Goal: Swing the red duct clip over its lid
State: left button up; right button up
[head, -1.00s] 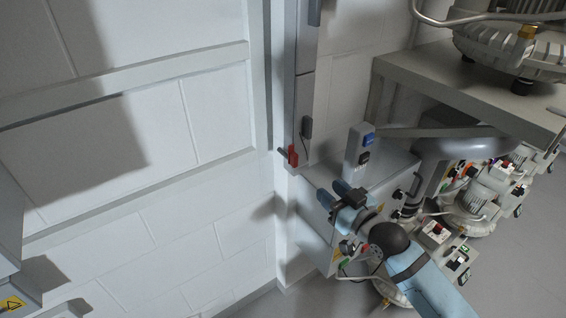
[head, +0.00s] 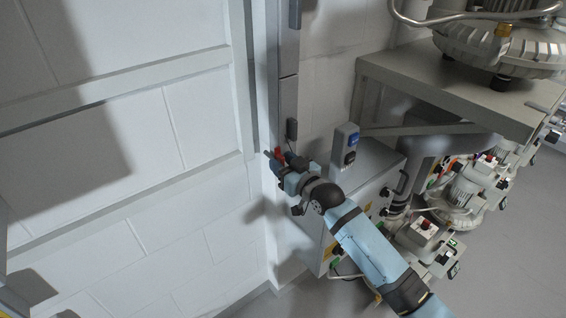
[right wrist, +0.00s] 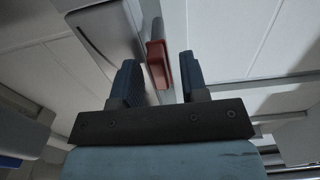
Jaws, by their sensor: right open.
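The red duct clip (head: 280,153) sits at the lower end of the grey vertical duct (head: 288,100) on the wall post. In the right wrist view the red clip (right wrist: 158,64) shows between and just beyond the two blue fingers, beside the grey duct cover (right wrist: 112,35). My right gripper (head: 277,162) is open at the clip and partly hides it in the head view. In the right wrist view my right gripper (right wrist: 158,75) has a finger on each side of the clip's line; I cannot tell whether they touch it. My left gripper is not in view.
A grey box with a blue and black switch unit (head: 345,148) stands right of the duct, close to my right arm. A grey bench (head: 450,90) with a blower (head: 500,45) is at the upper right. White panelled wall fills the left.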

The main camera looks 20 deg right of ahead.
jog(key=shift+c, duration=0.2)
grip_shut()
jog(key=shift+d+r+m+p, duration=0.1)
jog(key=shift+r+m+p, duration=0.05)
jog(key=shift+m+p, duration=0.75)
jog(key=shift+w+d+f+m+p, duration=0.2)
jog(key=shift+m+p, duration=0.45)
jog(key=shift+m, duration=2.05)
jog(key=shift+s+d+f+m+p, duration=0.25)
jog(key=shift+m+p, duration=0.45)
jog(key=shift+m, duration=2)
jog(key=shift+w+d+f+m+p, duration=0.1)
jog(key=shift+w+f+m+p, duration=0.4)
jog(key=shift+m, duration=2.2)
jog(key=shift+s+r, duration=0.2)
